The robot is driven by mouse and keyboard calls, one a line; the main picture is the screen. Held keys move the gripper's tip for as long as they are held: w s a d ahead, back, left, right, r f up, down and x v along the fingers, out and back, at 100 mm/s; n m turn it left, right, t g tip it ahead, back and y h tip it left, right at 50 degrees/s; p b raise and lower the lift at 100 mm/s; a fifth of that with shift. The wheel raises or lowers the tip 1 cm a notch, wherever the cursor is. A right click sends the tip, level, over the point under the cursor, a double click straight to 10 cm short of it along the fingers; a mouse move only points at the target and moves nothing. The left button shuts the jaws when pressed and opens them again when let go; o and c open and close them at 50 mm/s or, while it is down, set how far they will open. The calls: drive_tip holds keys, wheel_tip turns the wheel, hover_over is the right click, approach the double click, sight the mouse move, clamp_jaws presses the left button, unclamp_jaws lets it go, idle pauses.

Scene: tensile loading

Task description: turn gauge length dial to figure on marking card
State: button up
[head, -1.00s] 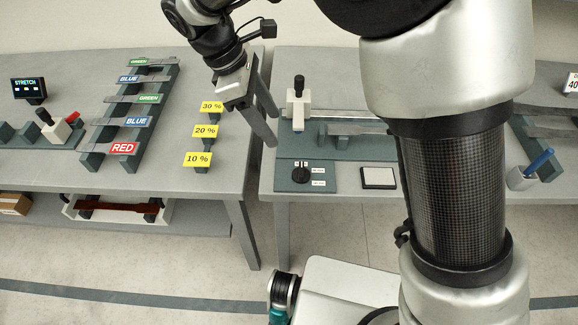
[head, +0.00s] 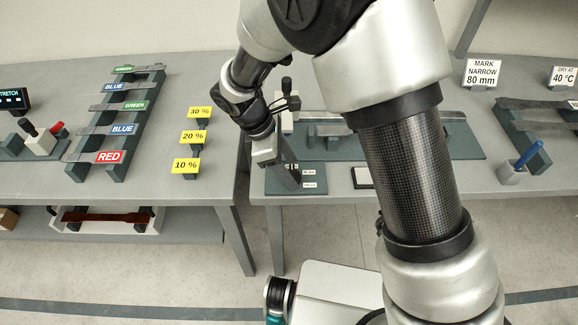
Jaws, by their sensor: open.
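The marking card (head: 481,74) stands at the back right of the right table and reads "MARK NARROW 80 mm". The gauge length dial's dark panel (head: 316,178), with two small white labels whose writing is too small to read, lies at the front left of the right table. My gripper (head: 290,178) points down over the left part of this panel. Its fingers cover the spot of the black dial knob, so the knob's setting is hidden. My gripper is open; I cannot tell whether its fingers touch the knob.
A fixture with a black-handled clamp (head: 287,100) stands just behind the panel. A white pad (head: 362,177) lies right of it, partly behind my arm. A cup with a blue pen (head: 512,172) is further right. Yellow percent signs (head: 187,164) stand on the left table.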

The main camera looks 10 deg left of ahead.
drive_tip(key=shift+f, duration=0.1)
drive_tip(key=c, duration=1.1)
drive_tip(key=shift+o, duration=0.2)
drive_tip(key=m+g, duration=0.1)
drive_tip(key=m, duration=0.1)
drive_tip(key=m+g, duration=0.1)
drive_tip(key=m, duration=0.2)
drive_tip(key=shift+w+m+p, duration=0.2)
drive_tip(key=shift+m+p, duration=0.1)
drive_tip(key=shift+p, duration=0.1)
drive_tip(key=m+g, duration=0.1)
drive_tip(key=m, duration=0.2)
drive_tip(key=m+g+y, duration=0.1)
drive_tip(key=m, duration=0.1)
drive_tip(key=shift+w+d+m, duration=0.1)
drive_tip(key=shift+w+m, duration=0.1)
drive_tip(key=shift+m, duration=0.5)
drive_tip(key=o, duration=1.1)
drive_tip(key=shift+c, duration=0.2)
